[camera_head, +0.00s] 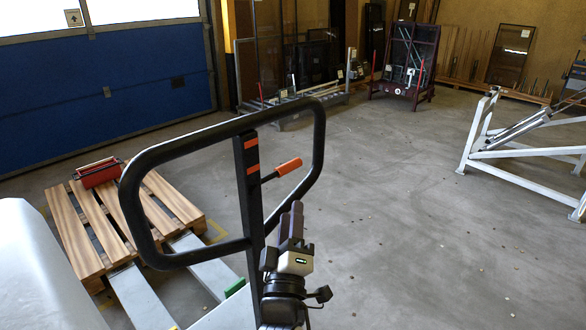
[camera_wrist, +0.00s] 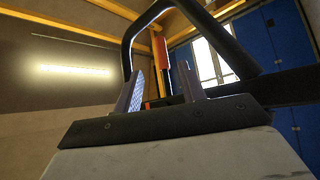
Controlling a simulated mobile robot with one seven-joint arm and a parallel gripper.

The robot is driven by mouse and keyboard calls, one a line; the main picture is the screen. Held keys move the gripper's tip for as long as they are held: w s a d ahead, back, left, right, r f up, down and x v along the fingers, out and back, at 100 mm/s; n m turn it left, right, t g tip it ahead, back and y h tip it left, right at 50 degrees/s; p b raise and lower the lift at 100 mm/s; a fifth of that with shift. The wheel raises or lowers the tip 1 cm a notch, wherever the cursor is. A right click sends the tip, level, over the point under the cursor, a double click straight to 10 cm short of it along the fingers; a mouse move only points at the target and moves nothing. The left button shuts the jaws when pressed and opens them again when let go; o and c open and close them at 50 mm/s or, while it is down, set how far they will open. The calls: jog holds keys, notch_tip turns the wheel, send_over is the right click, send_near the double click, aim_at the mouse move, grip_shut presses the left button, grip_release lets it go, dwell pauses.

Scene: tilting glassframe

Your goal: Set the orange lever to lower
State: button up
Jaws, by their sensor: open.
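The orange lever (camera_head: 288,167) sticks out to the right from the black upright post (camera_head: 248,185) of a pallet jack's handle, on a short dark rod. My gripper (camera_head: 291,212) is below the lever and slightly right of the post, fingers pointing up, apart from the lever in the picture. In the wrist view my gripper (camera_wrist: 161,72) has its two fingers spread with nothing between them. The black handle loop (camera_wrist: 128,48) rises beyond the fingers there. A red-orange part (camera_wrist: 162,52) shows behind the finger gap; I cannot tell whether it is the lever or a post marking.
The black loop (camera_head: 321,140) surrounds the lever and post. A white metal frame (camera_head: 525,155) stands at right. The concrete floor between is open.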

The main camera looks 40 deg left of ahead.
aim_at(294, 165)
jog(key=x, duration=1.3)
jog(key=shift+a, duration=0.15)
jog(key=shift+s, duration=0.1)
grip_shut()
